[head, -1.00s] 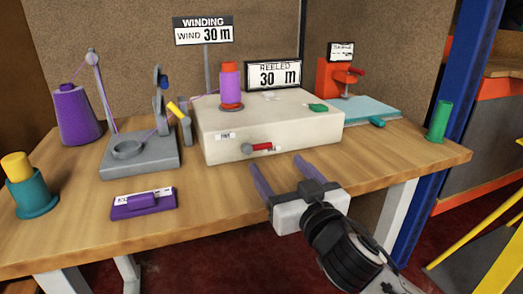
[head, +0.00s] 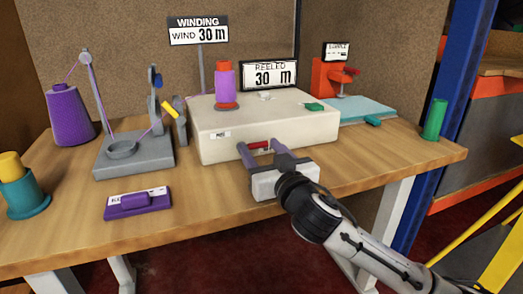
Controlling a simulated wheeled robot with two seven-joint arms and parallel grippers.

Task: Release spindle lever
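The spindle lever (head: 259,146) is a small red handle low on the front face of the cream winding machine (head: 212,149). My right gripper (head: 259,149) is at that face with its two fingers apart, one on each side of the lever. The lever shows between the fingertips; I cannot tell whether they touch it. A purple spool (head: 225,82) with a red top stands on a red base on top of the machine. My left gripper is out of view.
A grey thread guide stand (head: 132,165) and a purple cone (head: 68,116) are at left. A purple block (head: 138,202) lies in front. A teal pad (head: 355,107), an orange clamp (head: 328,80) and a green cylinder (head: 435,119) are at right. The front right tabletop is clear.

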